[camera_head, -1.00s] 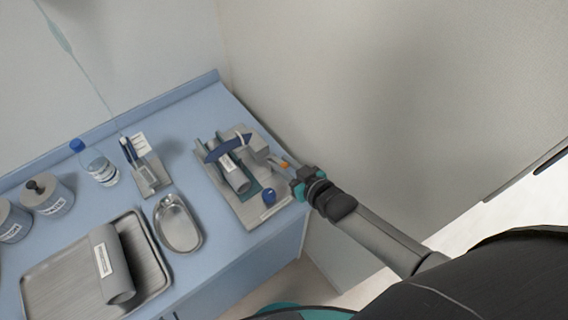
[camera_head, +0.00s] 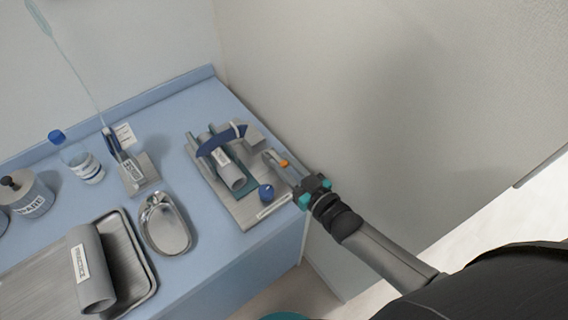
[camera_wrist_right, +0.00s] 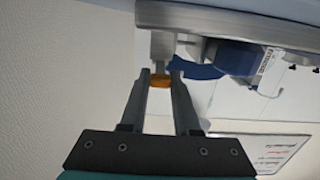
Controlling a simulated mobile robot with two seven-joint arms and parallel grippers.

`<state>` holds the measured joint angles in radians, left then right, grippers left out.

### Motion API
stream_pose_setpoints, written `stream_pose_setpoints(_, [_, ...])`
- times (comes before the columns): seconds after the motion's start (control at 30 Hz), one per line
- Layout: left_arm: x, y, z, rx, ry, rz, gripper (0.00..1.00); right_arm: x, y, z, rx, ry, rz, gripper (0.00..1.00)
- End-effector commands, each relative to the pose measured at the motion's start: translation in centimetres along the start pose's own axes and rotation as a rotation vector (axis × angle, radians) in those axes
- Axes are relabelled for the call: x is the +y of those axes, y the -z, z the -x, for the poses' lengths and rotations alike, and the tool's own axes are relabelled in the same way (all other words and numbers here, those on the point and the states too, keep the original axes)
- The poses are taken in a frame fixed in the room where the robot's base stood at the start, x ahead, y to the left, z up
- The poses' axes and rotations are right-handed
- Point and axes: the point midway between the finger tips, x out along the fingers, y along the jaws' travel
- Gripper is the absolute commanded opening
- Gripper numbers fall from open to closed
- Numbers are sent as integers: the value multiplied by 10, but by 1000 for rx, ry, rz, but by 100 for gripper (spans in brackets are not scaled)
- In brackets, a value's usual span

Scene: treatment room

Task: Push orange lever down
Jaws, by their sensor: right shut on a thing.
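The orange lever tip (camera_head: 284,163) is at the right side of a grey device (camera_head: 254,137) on the practice board. My right gripper (camera_head: 279,163) is at the lever, its fingers pointing toward the device. In the right wrist view, the orange tip (camera_wrist_right: 160,80) lies between the two fingertips of my right gripper (camera_wrist_right: 160,78), which are shut on it. A grey stem runs from the tip to the device body. My left gripper is not in view.
The board (camera_head: 250,218) also carries a grey cylinder with a blue strap (camera_head: 222,139) and a blue knob (camera_head: 266,193). A kidney dish (camera_head: 166,240), metal tray (camera_head: 140,254) and bottle (camera_head: 82,163) stand to the left. A wall rises close on the right.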

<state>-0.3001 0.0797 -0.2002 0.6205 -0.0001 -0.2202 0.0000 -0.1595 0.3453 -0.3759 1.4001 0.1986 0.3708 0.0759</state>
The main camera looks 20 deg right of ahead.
Motion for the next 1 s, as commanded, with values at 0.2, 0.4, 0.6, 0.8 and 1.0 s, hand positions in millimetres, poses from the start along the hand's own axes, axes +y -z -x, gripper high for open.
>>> stream_pose_setpoints(0.2, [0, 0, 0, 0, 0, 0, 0, 0, -1, 0, -2, 0, -1, 40])
stream_pose_setpoints(0.4, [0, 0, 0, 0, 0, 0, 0, 0, -1, 0, -2, 0, -1, 60])
stream_pose_setpoints(0.6, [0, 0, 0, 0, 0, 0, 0, 0, 0, 0, -1, 0, -1, 60])
stream_pose_setpoints(0.8, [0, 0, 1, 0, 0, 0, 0, 0, -1, 12, -3, 0, -1, 60])
stream_pose_setpoints(1.0, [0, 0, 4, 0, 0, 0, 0, 0, -2, 44, -6, 0, -1, 60])
